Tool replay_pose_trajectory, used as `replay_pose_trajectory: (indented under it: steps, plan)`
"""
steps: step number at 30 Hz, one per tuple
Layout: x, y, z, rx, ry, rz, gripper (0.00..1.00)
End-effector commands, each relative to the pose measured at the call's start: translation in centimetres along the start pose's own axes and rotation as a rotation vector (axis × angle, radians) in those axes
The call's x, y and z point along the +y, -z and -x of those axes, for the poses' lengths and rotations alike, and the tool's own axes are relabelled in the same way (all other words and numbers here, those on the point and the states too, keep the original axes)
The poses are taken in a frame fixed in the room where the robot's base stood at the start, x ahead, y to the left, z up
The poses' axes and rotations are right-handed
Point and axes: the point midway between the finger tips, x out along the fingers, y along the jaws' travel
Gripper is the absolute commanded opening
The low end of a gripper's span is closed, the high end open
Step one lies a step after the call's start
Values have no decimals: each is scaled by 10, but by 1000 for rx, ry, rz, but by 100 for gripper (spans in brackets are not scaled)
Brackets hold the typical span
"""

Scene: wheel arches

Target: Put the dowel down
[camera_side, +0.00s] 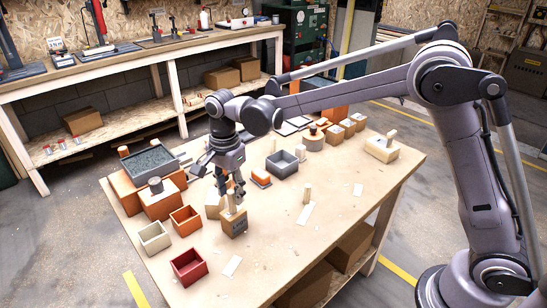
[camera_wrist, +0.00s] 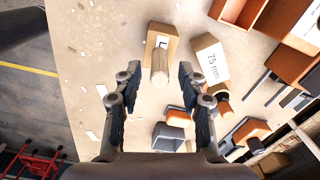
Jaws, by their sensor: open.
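The pale wooden dowel (camera_side: 231,203) stands upright at a small brown block (camera_side: 235,226) near the middle-left of the table. In the wrist view the dowel (camera_wrist: 159,70) shows end-on in front of the block (camera_wrist: 163,38), which bears a white label. My gripper (camera_side: 233,191) is above it, pointing down, with its fingers apart. In the wrist view my gripper (camera_wrist: 155,80) has one finger on each side of the dowel, with gaps visible, so it is not gripped. I cannot tell how deep the dowel sits in the block.
A block labelled 75 mm (camera_wrist: 212,62) is close beside. Red (camera_side: 189,267), beige (camera_side: 154,237) and orange (camera_side: 186,220) bins stand to the left and front. A grey bin (camera_side: 282,164) is behind.

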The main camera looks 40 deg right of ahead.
Motion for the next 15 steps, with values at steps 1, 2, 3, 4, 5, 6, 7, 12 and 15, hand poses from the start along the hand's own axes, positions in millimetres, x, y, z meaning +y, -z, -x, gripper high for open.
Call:
replay_pose_trajectory:
  steps: [1,2,3,4,5,6,7,12,15]
  plan:
    - [0,0,8,0,0,0,41]
    - [0,0,14,0,0,0,41]
    - [1,0,21,0,0,0,41]
    - [0,0,27,0,0,0,41]
    - [0,0,33,0,0,0,41]
    - [0,0,41,0,0,0,41]
    - [1,0,47,0,0,0,41]
    - [1,0,78,0,0,0,41]
    - [0,0,92,0,0,0,41]
